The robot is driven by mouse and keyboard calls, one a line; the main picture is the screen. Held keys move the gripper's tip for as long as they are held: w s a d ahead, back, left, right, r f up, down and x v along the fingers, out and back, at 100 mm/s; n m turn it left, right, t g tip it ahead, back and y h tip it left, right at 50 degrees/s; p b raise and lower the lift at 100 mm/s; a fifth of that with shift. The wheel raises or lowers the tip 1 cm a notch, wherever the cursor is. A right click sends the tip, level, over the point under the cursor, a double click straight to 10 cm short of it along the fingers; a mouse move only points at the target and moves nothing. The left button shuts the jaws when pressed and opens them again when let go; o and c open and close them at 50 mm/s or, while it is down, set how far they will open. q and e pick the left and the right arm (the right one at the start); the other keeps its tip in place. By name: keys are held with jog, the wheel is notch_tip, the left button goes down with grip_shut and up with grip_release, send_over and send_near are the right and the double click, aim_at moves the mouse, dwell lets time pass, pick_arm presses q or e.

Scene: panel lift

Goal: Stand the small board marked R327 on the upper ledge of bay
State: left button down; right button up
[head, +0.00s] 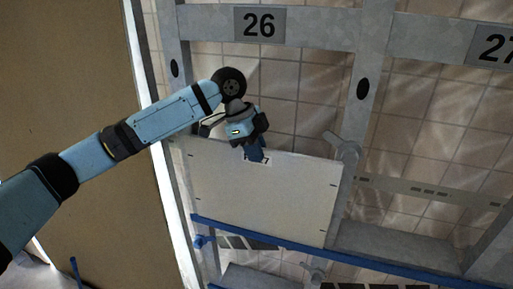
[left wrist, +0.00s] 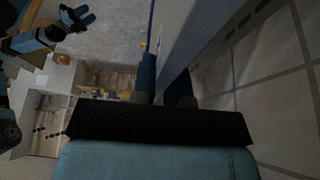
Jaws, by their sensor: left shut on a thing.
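The small board (head: 265,200) is a pale, flat panel in bay 26, upright with a slight tilt in the head view. Its label (head: 250,160) is mostly hidden behind my fingers; only part of the marking shows. My left gripper (head: 256,152) is shut on the board's top edge, near its middle. The board's lower edge meets the blue strip (head: 290,248) of the ledge; I cannot tell whether it rests there. In the left wrist view the board (left wrist: 190,28) runs away at a steep angle. My right gripper (left wrist: 76,18) shows there at the upper left, fingers apart and empty.
The bay sign (head: 260,24) reads 26. Grey uprights (head: 369,85) flank the bay, and a grey knob-like clamp (head: 343,148) sits by the board's upper right corner. A brown panel (head: 80,80) stands at left. A tiled wall lies behind.

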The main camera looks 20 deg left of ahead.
pick_arm(q)
jog(key=shift+f, duration=0.35)
dwell(1.1)
dwell(0.7)
jog(key=shift+w, duration=0.2)
dwell(0.6)
dwell(0.5)
jog(key=c, duration=1.1)
grip_release()
jog(key=shift+s+r, duration=0.1)
jog(key=shift+r, duration=1.3)
jog(key=shift+r, duration=0.15)
